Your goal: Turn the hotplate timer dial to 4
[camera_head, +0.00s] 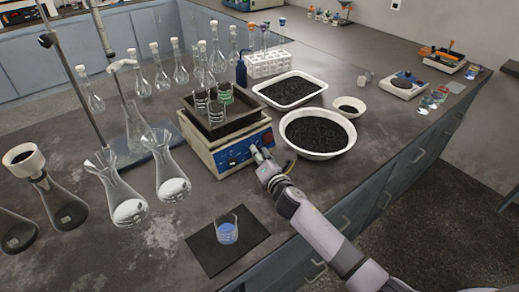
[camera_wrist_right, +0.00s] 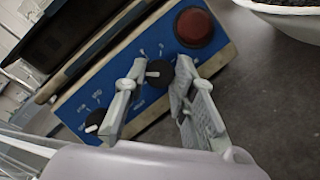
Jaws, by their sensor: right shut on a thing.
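The hotplate (camera_head: 203,153) has a blue front panel (camera_wrist_right: 222,52) with two black dials and a round red knob (camera_wrist_right: 195,27). My right gripper (camera_head: 258,154) is at this panel, its fingers on either side of the middle black dial (camera_wrist_right: 158,73), and is shut on it. The other black dial (camera_wrist_right: 95,121) sits apart, left of the fingers in the right wrist view. Scale marks show around the dials, but I cannot read a number or the held dial's setting. My left gripper is not in view.
A black tray (camera_head: 190,118) with glass beakers sits on the hotplate. A white bowl (camera_head: 283,134) of black grains stands close right of my right gripper. Flasks (camera_head: 170,185) stand left. A beaker of blue liquid (camera_head: 227,232) stands on a dark mat (camera_head: 205,262) in front.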

